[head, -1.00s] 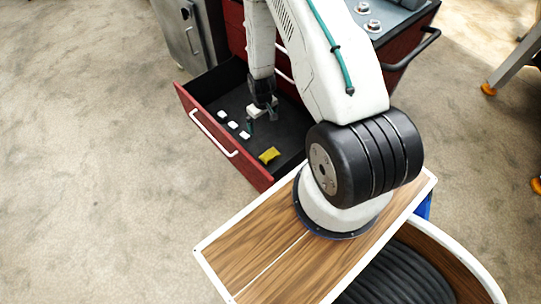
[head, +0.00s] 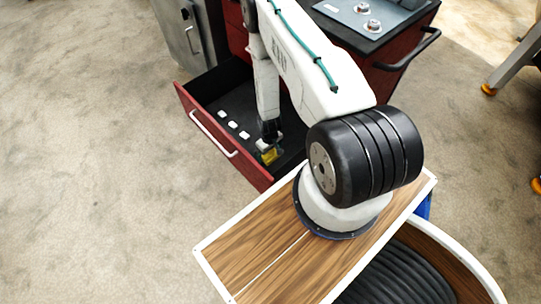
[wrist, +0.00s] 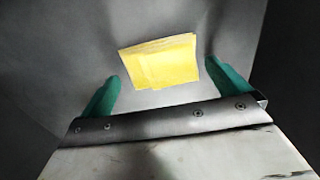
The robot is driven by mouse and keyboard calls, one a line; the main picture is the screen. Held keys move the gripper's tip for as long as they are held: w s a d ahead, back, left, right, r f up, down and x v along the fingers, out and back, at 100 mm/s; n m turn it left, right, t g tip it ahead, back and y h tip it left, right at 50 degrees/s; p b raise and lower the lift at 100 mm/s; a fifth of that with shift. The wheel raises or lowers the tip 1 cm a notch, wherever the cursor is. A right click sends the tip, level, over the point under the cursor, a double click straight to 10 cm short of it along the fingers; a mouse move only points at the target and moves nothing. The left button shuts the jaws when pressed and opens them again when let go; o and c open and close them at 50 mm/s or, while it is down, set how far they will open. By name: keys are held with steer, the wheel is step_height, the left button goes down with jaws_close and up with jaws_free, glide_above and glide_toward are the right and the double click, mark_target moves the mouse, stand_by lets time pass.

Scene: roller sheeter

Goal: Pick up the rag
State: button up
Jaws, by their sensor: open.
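The rag is a folded yellow cloth (wrist: 160,62) lying on the dark floor of the open drawer (head: 203,112). In the head view the rag (head: 271,156) is partly hidden by my gripper (head: 270,146), which is down inside the drawer right at it. In the wrist view my gripper (wrist: 163,90) is open, with its green fingers apart. The rag lies between and slightly beyond the fingertips, with a gap at each side. I cannot tell how high the fingers are above the drawer floor.
Several small white pieces (head: 233,125) lie in the drawer to the left of my gripper. The red drawer front with its white handle (head: 213,134) and the drawer walls surround the space. A red cabinet (head: 400,55) with a dark top stands behind.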

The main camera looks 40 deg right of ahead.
mark_target(270, 153)
steer(key=shift+f, duration=0.1)
steer(key=shift+c, duration=0.3)
steer(key=c, duration=0.9)
step_height(270, 153, up, 10)
steer(key=shift+o, duration=0.3)
